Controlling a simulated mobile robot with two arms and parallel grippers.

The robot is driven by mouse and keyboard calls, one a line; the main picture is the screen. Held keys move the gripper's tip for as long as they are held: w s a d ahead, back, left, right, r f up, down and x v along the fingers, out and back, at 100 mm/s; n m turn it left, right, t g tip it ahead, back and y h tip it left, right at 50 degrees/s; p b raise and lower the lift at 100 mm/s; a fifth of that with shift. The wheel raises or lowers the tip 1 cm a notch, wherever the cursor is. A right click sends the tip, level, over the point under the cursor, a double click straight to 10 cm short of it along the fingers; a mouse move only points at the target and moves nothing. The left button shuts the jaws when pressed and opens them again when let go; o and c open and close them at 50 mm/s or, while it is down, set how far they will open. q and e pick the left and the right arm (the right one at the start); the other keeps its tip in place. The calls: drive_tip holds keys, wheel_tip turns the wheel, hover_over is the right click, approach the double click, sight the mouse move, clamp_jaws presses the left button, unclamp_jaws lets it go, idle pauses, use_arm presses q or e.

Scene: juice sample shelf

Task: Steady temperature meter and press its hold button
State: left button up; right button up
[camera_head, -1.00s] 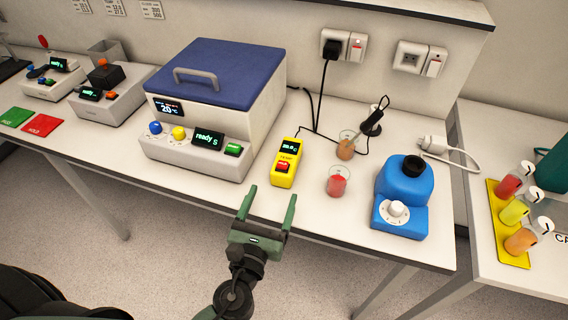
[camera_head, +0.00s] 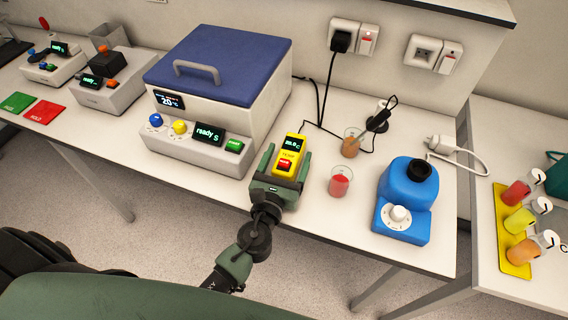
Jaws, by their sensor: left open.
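My left gripper (camera_head: 284,162) is open, with one green finger on each side of the meter's lower part. I cannot tell whether the fingers touch its sides. The gripper's palm hides the meter's near end. My right gripper is not in view.
The blue-lidded bath (camera_head: 217,72) stands close to the left of the meter. A beaker of red liquid (camera_head: 339,182), a beaker of orange liquid (camera_head: 351,146) and a blue device (camera_head: 405,190) stand to the right. A black cable runs behind the meter.

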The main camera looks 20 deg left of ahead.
use_arm(q)
drive_tip(key=shift+w, duration=0.15)
clamp_jaws()
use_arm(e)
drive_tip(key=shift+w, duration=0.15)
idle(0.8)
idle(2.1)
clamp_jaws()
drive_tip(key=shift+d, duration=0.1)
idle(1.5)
